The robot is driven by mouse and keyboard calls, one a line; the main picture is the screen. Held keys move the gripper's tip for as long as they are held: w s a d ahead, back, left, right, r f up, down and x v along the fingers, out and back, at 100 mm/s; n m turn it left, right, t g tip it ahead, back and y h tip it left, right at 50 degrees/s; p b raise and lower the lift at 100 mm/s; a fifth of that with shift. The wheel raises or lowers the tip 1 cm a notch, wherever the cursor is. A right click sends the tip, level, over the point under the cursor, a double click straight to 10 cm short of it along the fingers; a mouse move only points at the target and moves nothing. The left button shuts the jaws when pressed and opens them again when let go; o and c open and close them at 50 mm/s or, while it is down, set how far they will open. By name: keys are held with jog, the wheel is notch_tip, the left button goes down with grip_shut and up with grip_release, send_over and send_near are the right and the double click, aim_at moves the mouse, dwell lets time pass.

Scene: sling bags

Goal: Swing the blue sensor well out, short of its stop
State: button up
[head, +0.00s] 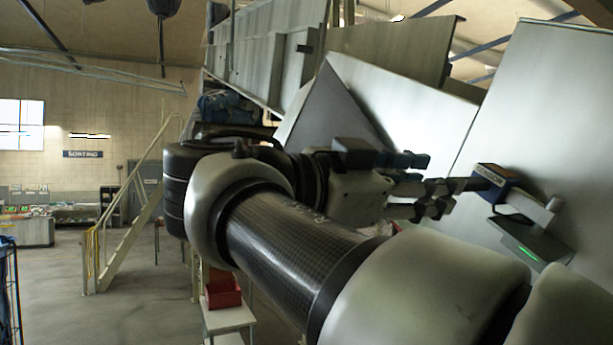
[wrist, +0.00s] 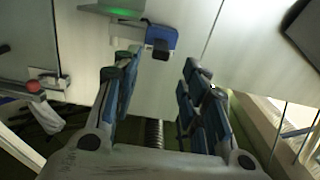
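The blue sensor (head: 492,184) is a small box with pale lettering on its side, at the right of the head view. It sits at the end of a pale bracket arm (head: 532,207) in front of a large grey panel. In the wrist view the blue sensor (wrist: 162,38) shows top centre, with a dark block at its lower edge. My gripper (head: 437,184) is open, its fingers pointing towards the sensor. In the wrist view my gripper (wrist: 158,67) has nothing between its fingers, and the sensor appears just beyond the fingertips. Contact cannot be told.
A grey plate with a green light (head: 530,246) sits below the bracket arm. Large panels (head: 545,120) stand close behind the sensor. In the wrist view a red button (wrist: 35,87) and a whitish bag (wrist: 66,116) are at the left. A stair (head: 130,215) stands farther left.

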aim_at(469, 179)
jog(key=p+x, duration=0.2)
jog(key=x, duration=0.7)
jog(key=shift+c, duration=0.4)
grip_shut()
